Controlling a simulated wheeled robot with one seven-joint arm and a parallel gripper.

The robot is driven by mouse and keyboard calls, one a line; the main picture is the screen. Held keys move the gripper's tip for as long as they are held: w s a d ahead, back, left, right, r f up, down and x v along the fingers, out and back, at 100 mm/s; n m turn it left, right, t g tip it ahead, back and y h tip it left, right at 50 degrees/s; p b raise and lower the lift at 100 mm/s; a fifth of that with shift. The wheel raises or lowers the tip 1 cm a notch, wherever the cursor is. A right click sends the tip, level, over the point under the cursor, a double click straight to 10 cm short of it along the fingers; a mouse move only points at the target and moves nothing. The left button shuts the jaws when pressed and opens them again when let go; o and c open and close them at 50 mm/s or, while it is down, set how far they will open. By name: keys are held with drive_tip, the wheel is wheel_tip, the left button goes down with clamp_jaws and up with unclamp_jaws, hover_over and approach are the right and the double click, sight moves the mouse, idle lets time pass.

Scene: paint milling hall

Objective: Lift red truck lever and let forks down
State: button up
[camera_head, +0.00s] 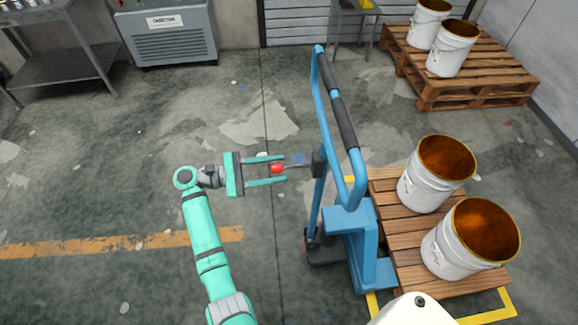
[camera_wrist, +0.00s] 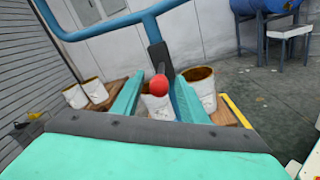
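The blue pallet truck (camera_head: 362,236) stands right of centre, with its tall handle (camera_head: 337,105) upright. A lever with a red knob (camera_head: 277,169) sticks out to the left from a dark bracket (camera_head: 318,163) on the handle. My gripper (camera_head: 284,170) is open, with one finger on each side of the red knob and a gap showing to both. In the wrist view the red knob (camera_wrist: 160,84) sits between the two open fingers (camera_wrist: 160,100). The truck's forks are hidden under a wooden pallet (camera_head: 392,207) carrying two white buckets (camera_head: 424,190) with rusty-brown insides.
A second wooden pallet (camera_head: 480,92) with white buckets (camera_head: 452,58) stands at the back right. A grey cabinet (camera_head: 170,42) and a metal table (camera_head: 62,58) are at the back left. Yellow floor marking (camera_head: 500,310) borders the loaded pallet. The floor left of the truck is clear.

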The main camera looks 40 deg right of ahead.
sight(283, 168)
drive_tip(key=x, duration=0.4)
drive_tip(key=shift+w, duration=0.15)
drive_tip(key=shift+s+d, duration=0.25)
drive_tip(key=shift+s, duration=0.1)
drive_tip(key=c, duration=0.4)
clamp_jaws()
